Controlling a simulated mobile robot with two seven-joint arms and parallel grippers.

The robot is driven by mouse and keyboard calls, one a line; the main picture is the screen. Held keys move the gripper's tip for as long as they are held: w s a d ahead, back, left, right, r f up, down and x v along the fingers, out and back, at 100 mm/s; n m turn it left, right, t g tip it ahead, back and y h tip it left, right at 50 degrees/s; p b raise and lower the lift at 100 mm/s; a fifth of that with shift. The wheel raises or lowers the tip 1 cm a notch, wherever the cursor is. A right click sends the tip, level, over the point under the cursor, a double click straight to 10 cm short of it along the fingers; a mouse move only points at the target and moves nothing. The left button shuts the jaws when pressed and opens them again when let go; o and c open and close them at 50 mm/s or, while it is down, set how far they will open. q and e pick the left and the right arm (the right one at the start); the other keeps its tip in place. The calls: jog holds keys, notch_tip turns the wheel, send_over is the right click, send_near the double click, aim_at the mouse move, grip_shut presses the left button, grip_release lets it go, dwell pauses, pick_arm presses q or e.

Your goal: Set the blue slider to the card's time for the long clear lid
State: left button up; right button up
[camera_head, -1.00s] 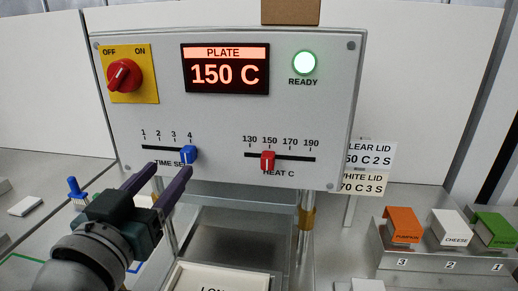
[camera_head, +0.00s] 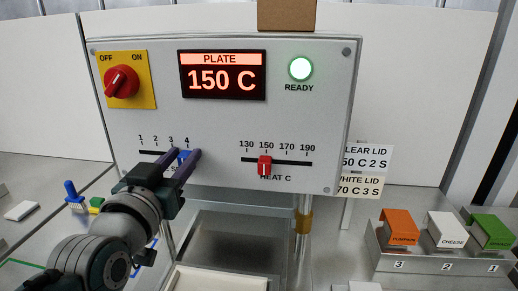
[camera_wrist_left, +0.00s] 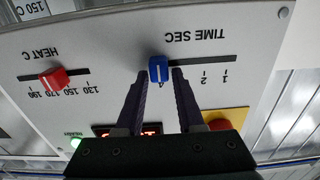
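The blue slider (camera_head: 185,155) sits at the 4 mark of the TIME SEC scale on the grey panel (camera_head: 225,120). My left gripper (camera_head: 178,156) is in front of it, fingers reaching toward the panel. In the left wrist view, which shows the panel upside down, the blue slider (camera_wrist_left: 158,68) is between the two open fingertips (camera_wrist_left: 160,74), with a small gap on each side. The card (camera_head: 367,158) right of the panel is partly covered; its clear lid line ends in "50 C 2 S". My right gripper is not in view.
The red HEAT C slider (camera_head: 264,165) stands at 150, and the display (camera_head: 222,75) reads PLATE 150 C. The READY lamp (camera_head: 300,69) glows green. A red knob (camera_head: 121,81) is at upper left. Orange, white and green boxes stand at right.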

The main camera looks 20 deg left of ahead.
pick_arm(q)
grip_shut()
dwell(1.0)
